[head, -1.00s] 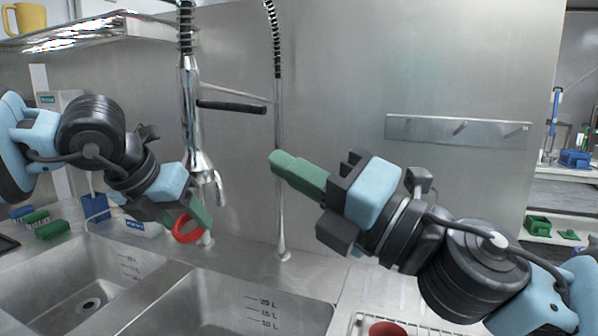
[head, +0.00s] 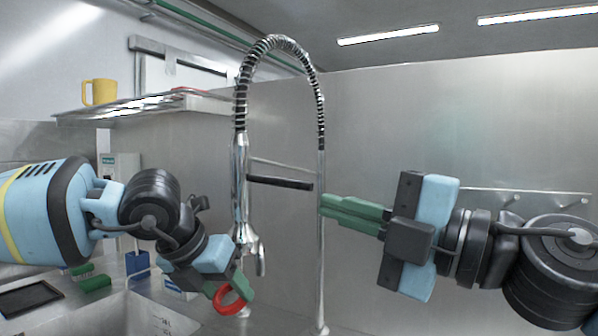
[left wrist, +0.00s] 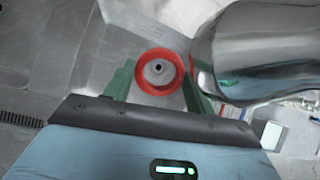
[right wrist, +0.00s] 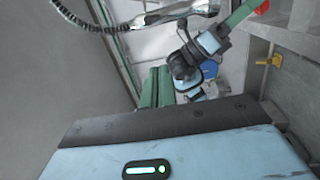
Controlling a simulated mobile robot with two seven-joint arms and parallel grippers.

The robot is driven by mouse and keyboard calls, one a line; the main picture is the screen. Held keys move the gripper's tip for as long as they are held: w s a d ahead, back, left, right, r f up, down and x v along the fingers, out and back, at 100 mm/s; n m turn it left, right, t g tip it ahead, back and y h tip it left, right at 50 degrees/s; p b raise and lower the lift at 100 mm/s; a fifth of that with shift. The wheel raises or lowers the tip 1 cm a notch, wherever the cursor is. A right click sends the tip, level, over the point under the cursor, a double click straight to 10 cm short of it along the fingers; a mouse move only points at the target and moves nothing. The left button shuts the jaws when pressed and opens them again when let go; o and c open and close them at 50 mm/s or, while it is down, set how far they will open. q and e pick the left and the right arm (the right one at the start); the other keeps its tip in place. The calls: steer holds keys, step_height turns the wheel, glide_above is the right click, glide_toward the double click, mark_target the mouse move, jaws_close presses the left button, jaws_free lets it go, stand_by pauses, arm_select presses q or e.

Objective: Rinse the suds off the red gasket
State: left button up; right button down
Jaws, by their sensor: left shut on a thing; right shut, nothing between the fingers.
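The red gasket (head: 232,309) is held between the green fingers of my left gripper (head: 228,293), low beside the tap's spray head (head: 250,245). In the left wrist view the gasket (left wrist: 140,72) is a whole ring, with the big metal spray head (left wrist: 265,50) close to its right. I cannot make out suds on it, and no water stream shows. My right gripper (head: 325,205) is shut and empty. Its fingertips are by the tap's upright pipe (head: 321,260), just below and right of the black handle bar (head: 280,183); I cannot tell whether they touch the pipe.
A sink basin (head: 140,318) lies below left. Green sponges (head: 95,283), a dark tray (head: 30,299) and a blue item (head: 138,265) are on the counter at left. A wall shelf (head: 150,105) carries a yellow mug (head: 99,92). A hook rail (head: 530,197) is behind my right arm.

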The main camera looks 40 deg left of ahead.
step_height(320, 180, up, 8)
steer(key=w+d+m+h, duration=0.1)
steer(key=m+h, duration=0.2)
steer(key=m, duration=0.8)
steer(key=shift+d+r, duration=0.15)
steer(key=shift+d, duration=0.2)
steer(key=shift+w, duration=0.1)
glide_above(279, 183)
steer(key=s+d, duration=0.3)
steer(key=d, duration=0.1)
steer(key=f, duration=0.2)
steer(key=w+f, duration=0.2)
steer(key=shift+w+a+f, duration=0.2)
steer(key=shift+w+f, duration=0.05)
steer(key=shift+f, duration=0.05)
steer(key=shift+f, duration=0.1)
